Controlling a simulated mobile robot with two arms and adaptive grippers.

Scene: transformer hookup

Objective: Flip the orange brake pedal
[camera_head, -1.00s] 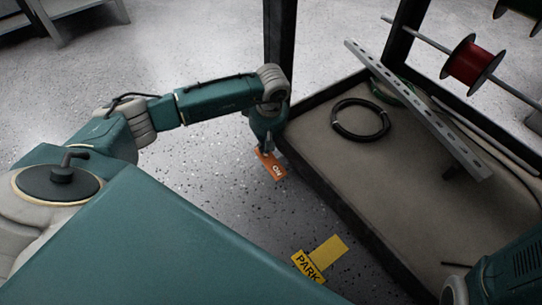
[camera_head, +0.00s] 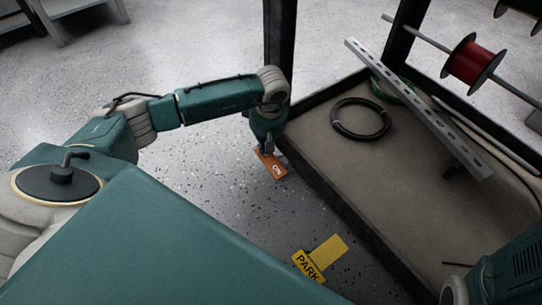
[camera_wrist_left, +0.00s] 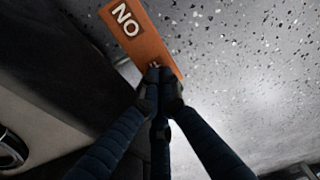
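The orange brake pedal (camera_head: 277,170), marked ON, sits low by the near left corner post of the cart frame. In the left wrist view the orange pedal (camera_wrist_left: 138,38) lies just past my fingertips. My left gripper (camera_head: 267,148) points down at the pedal's upper end; in the left wrist view its fingers (camera_wrist_left: 157,80) come together at the pedal's edge and seem to touch it. I see no gap between the fingertips, and nothing is clearly held. My right gripper is not in view; only part of my right arm shows at the lower right.
A yellow PARK plate (camera_head: 309,266) lies low beside the cart. The cart's tray (camera_head: 410,200) holds a black cable coil (camera_head: 360,119) and a slotted metal rail (camera_head: 420,110). A red spool (camera_head: 473,62) hangs on a bar. Speckled floor (camera_head: 190,55) is open behind my left arm.

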